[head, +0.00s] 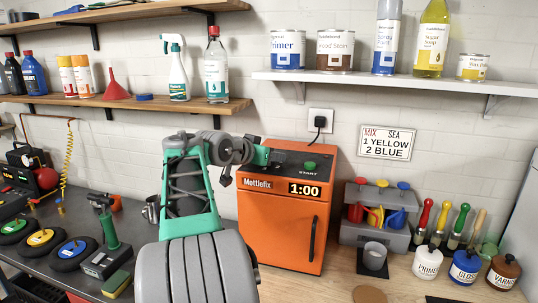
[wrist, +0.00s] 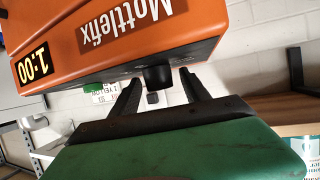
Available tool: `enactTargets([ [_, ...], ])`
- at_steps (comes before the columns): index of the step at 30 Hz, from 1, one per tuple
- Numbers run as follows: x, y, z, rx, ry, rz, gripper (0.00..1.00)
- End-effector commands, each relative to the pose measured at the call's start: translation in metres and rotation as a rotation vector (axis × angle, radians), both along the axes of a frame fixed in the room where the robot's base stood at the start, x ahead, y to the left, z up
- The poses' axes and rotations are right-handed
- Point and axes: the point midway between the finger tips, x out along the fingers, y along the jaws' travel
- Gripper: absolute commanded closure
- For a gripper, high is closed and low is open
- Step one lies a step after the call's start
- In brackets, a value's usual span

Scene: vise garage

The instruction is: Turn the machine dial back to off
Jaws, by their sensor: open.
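The orange Mottlefix machine (head: 283,222) stands on the bench against the wall, its display (head: 304,189) reading 1:00. A black dial (wrist: 157,77) stands out from its dark top panel in the wrist view. My gripper (head: 274,158) is at the left part of the panel in the head view. In the wrist view my gripper (wrist: 158,88) is open, with one dark finger on each side of the dial and visible space between. I cannot tell whether the fingers reach around it or stop short. The dial's pointer mark is not readable, and my gripper covers that spot in the head view.
The green START button (head: 309,164) is on the same panel, right of my gripper. A wall socket with a plug (head: 320,122) is behind the machine. A wooden shelf (head: 130,101) with bottles is above left, a white shelf (head: 400,79) above right. A grey caddy (head: 376,195) stands to the right.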

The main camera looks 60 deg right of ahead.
Motion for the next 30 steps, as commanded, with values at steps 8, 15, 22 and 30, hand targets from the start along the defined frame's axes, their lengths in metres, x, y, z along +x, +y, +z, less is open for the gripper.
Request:
enactTargets([
  [8, 0.0001, 0.0004, 0.0, 0.0, 0.0, 0.0, 0.65],
  [15, 0.0002, 0.0006, 0.0001, 0.0, 0.0, 0.0, 0.85],
  [22, 0.0003, 0.0007, 0.0002, 0.0, 0.0, 0.0, 1.0],
  [30, -0.0004, 0.0008, -0.0009, -0.001, -0.001, 0.014, 1.0],
])
